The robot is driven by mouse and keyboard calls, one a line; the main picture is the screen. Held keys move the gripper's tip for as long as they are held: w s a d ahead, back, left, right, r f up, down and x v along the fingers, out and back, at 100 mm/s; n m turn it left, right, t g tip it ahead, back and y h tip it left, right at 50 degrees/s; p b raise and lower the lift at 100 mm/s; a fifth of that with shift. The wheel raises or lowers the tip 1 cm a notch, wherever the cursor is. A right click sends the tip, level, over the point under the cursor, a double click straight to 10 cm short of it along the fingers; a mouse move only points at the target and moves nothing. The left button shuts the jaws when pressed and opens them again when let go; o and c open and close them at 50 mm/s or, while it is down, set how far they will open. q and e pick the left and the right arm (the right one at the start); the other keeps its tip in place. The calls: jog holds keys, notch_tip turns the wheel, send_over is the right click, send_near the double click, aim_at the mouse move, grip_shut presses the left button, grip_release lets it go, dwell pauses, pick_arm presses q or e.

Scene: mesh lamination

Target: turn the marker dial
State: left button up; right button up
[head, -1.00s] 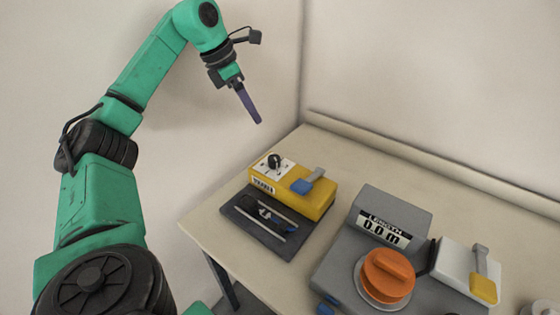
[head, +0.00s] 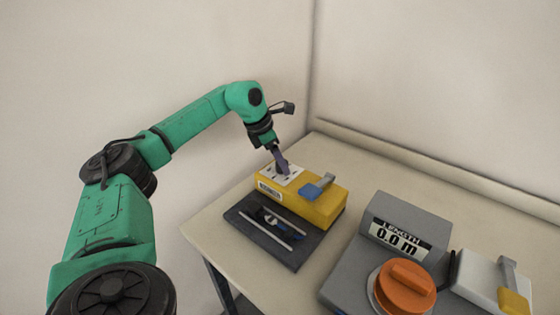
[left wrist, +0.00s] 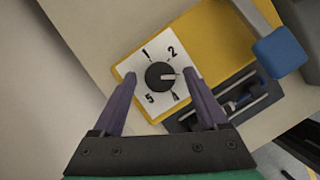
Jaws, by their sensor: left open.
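The yellow marker box (head: 322,205) stands at the table's left end, with a white dial plate (head: 270,174) on top. In the left wrist view the black marker dial (left wrist: 160,76) sits on the plate (left wrist: 143,66), its pale pointer line toward the right. Marks 1, 2, 4 and 5 show; the right finger covers the plate's right edge. My left gripper (head: 284,170) points down over the dial, hiding it in the head view. Its purple fingers (left wrist: 160,78) are open, one on each side of the dial; I cannot tell whether they touch it. My right gripper is out of view.
A blue-ended lever (head: 314,190) rises from the box beside the dial. A dark tray (head: 250,224) with tools lies in front. A grey length unit (head: 380,262) with an orange knob (head: 405,288) and a white-and-yellow device (head: 487,278) stand to the right.

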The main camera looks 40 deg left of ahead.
pick_arm(q)
jog(key=shift+f, duration=0.15)
grip_shut()
